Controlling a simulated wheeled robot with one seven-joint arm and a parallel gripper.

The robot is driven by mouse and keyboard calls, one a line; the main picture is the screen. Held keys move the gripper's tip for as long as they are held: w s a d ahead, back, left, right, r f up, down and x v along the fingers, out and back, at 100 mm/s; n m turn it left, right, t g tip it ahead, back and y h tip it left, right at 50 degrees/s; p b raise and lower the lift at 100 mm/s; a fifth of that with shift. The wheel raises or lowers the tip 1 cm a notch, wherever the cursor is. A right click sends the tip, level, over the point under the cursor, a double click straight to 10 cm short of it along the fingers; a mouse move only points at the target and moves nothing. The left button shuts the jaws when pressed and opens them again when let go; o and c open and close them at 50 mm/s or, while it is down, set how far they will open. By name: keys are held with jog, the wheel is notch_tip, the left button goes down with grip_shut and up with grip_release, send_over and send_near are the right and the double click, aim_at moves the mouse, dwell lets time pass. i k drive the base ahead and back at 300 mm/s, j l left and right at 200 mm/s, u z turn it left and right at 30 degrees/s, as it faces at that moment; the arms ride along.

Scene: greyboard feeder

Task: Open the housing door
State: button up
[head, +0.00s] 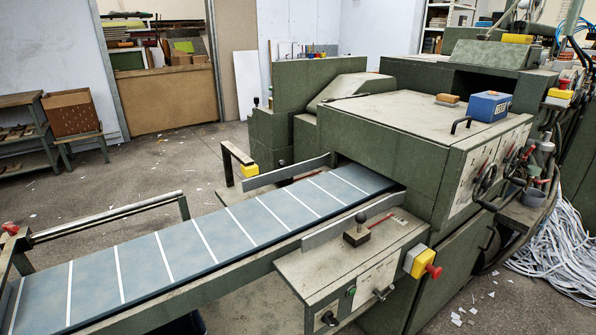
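The green machine housing (380,160) stands right of centre in the head view. Its light top panel (395,112) lies flat and looks shut, with a black bar handle (460,124) near its front right corner. Below the control face, a green door panel (452,280) with a dark handle (488,238) on its right side looks closed. I cannot tell which of these two panels is the housing door. My gripper is not in view.
A blue box (489,106) and an orange-brown block (447,98) rest on the top panel. A feeder belt (210,240) runs from the housing to the lower left. A control box (350,265) juts out front. Paper strips (560,250) heap at right.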

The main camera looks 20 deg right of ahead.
aim_at(457, 255)
jog(key=i+l+z, duration=0.1)
jog(key=z, duration=0.65)
jog(key=i+l+z, duration=0.2)
jog(key=i+z, duration=0.75)
jog(key=i+j, duration=0.1)
jog(key=i, duration=0.7)
